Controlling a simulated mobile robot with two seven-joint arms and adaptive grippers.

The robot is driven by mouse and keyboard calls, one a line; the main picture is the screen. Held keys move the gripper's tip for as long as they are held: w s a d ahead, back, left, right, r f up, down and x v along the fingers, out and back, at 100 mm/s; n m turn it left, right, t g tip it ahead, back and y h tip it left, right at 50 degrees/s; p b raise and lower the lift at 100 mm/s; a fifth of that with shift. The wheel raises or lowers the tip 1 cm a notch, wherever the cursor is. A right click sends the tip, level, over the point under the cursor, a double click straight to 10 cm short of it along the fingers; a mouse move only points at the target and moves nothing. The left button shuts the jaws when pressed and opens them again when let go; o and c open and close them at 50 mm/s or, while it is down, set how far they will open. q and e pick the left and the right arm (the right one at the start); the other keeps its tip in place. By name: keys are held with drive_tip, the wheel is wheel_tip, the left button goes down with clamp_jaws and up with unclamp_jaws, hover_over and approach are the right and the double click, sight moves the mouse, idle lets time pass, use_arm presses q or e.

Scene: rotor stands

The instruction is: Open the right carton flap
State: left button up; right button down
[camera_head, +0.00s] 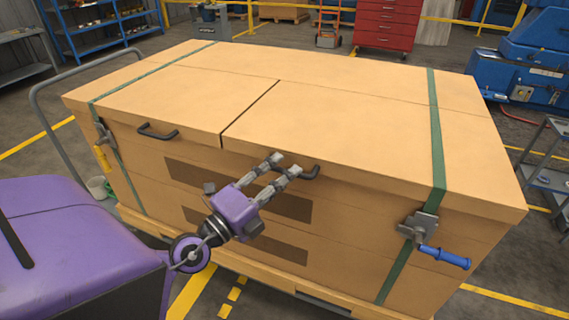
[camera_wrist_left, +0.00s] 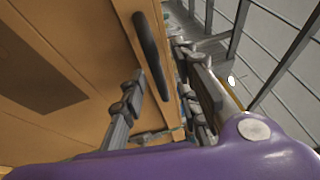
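The large tan carton has two top flaps split by a dark seam. The right flap (camera_head: 350,125) lies flat and has a dark handle (camera_head: 312,173) at its front edge. The left flap (camera_head: 165,95) also lies flat, with its own handle (camera_head: 158,132). My right gripper is not in view.
A green strap (camera_head: 436,130) crosses the right flap to a ratchet with a blue grip (camera_head: 445,257). Another green strap (camera_head: 150,73) crosses the left flap. A cart rail (camera_head: 35,95) stands at left. Blue machinery (camera_head: 530,65) and a red cabinet (camera_head: 388,22) stand behind.

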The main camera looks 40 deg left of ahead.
use_arm(q)
drive_tip(key=shift+p+x, duration=0.35)
drive_tip(key=shift+x, duration=0.6)
drive_tip(key=shift+w, duration=0.1)
drive_tip(key=shift+f, duration=0.1)
clamp_jaws()
